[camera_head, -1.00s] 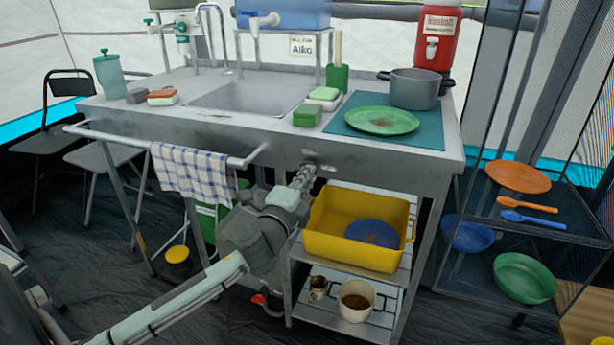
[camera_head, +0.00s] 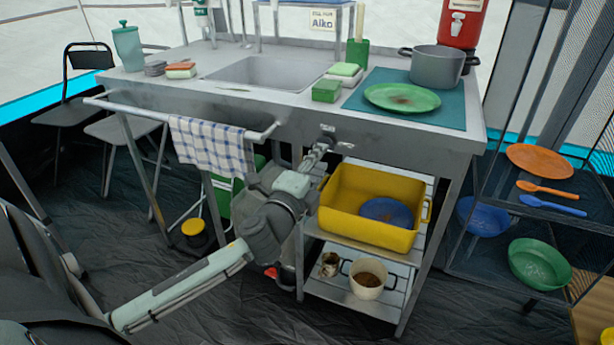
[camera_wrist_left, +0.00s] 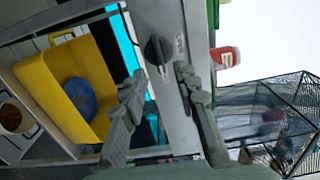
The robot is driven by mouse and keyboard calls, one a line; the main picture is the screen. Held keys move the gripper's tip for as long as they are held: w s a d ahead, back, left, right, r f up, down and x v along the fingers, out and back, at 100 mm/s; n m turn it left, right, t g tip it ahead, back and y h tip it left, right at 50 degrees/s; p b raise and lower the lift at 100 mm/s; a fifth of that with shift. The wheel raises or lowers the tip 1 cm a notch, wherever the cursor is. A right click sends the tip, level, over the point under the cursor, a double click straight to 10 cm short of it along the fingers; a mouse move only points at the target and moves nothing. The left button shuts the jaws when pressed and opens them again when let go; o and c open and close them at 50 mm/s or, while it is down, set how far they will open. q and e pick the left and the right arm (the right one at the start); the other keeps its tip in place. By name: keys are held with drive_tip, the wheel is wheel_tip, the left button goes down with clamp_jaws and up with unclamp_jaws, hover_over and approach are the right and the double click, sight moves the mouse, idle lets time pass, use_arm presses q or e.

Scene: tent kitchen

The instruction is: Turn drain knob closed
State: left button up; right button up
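The drain knob (camera_head: 327,129) is a small dark knob on the front panel of the steel sink counter, below the green sponge holder. In the left wrist view the black knob (camera_wrist_left: 157,50) sits on the grey panel beside a small label. My left gripper (camera_head: 322,148) is just below and in front of the knob in the head view. In the wrist view its two fingers (camera_wrist_left: 158,80) are spread apart, one to each side of the knob, with nothing between them. I cannot tell whether a finger touches the knob. My right gripper is not in view.
A towel rail (camera_head: 185,119) with a checked towel (camera_head: 212,148) runs along the counter front, left of my gripper. A yellow tub (camera_head: 368,225) stands on the shelf below. A pot (camera_head: 437,70) and green plate (camera_head: 401,98) are on the counter above.

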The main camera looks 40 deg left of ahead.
use_arm(q)
drive_tip(key=v, duration=0.8)
drive_tip(key=shift+s, duration=0.25)
drive_tip(key=shift+d, duration=0.1)
drive_tip(key=s+a+f+n+g+y+p, duration=0.1)
drive_tip(key=s+f+n+g, duration=0.25)
drive_tip(key=f, duration=0.65)
drive_tip(key=s+a+f+n+g, duration=0.1)
drive_tip(key=s+f+n+g, duration=0.1)
drive_tip(key=f+n+g, duration=0.5)
drive_tip(key=s+d+f+n+g+h, duration=0.1)
drive_tip(key=s+d+f+g, duration=0.1)
drive_tip(key=s+d+f, duration=0.2)
drive_tip(key=s+d+f+n+g+h, duration=0.2)
drive_tip(key=s+d+f, duration=0.2)
drive_tip(key=f, duration=0.7)
drive_tip(key=s+p, duration=0.1)
drive_tip(key=s, duration=0.1)
drive_tip(key=shift+s+f, duration=0.3)
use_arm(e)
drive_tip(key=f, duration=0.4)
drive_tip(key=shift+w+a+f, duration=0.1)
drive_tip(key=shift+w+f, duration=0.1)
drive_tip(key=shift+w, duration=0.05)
